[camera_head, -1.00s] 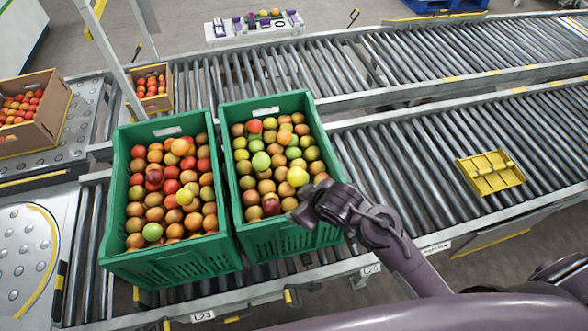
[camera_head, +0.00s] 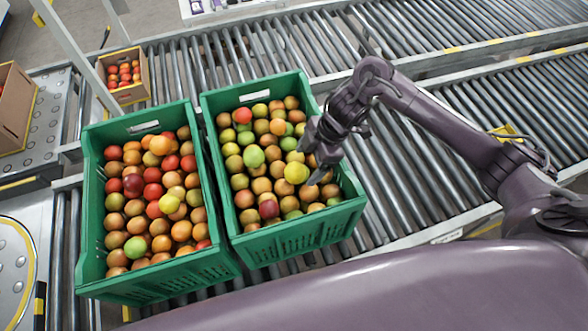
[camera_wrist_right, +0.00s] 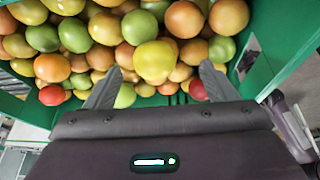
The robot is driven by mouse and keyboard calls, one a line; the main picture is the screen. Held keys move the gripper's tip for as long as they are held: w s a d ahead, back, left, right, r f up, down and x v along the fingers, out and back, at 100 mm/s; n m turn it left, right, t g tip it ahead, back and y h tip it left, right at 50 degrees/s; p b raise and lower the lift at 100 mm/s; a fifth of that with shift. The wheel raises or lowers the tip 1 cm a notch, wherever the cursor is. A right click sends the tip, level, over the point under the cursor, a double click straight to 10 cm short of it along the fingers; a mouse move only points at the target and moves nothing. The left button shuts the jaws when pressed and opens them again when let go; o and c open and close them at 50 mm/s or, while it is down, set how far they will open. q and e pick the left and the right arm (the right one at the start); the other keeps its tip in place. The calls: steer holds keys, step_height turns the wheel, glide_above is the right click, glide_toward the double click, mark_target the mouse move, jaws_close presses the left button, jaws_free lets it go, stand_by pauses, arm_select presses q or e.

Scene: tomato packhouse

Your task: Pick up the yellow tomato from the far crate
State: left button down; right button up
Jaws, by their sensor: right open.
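A yellow tomato (camera_head: 296,172) lies on top of the pile in the right green crate (camera_head: 282,240). In the right wrist view, a yellow tomato (camera_wrist_right: 154,61) lies beyond and between my fingertips. Another yellow tomato (camera_head: 169,204) lies in the left green crate (camera_head: 165,281). My right gripper (camera_head: 315,158) is open and empty over the right side of the right crate, just right of its yellow tomato. In the right wrist view its two fingers (camera_wrist_right: 158,85) are spread apart. My left gripper is not in view.
Red, orange and green tomatoes surround the yellow ones in both crates. The crates stand side by side on a roller conveyor (camera_head: 400,195), their walls rising above the fruit. A cardboard box (camera_head: 131,95) of tomatoes stands behind.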

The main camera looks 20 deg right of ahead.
mark_target(299, 167)
steer(key=x, duration=0.4)
steer(key=shift+w+a+f+p, duration=0.2)
steer(key=shift+w+a+p, duration=0.15)
steer(key=shift+w+a, duration=0.1)
steer(key=shift+a+f, duration=0.1)
steer(key=shift+f, duration=0.25)
steer(key=c, duration=0.7)
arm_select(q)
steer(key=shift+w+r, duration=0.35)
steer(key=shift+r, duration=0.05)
arm_select(e)
steer(key=shift+c, duration=0.6)
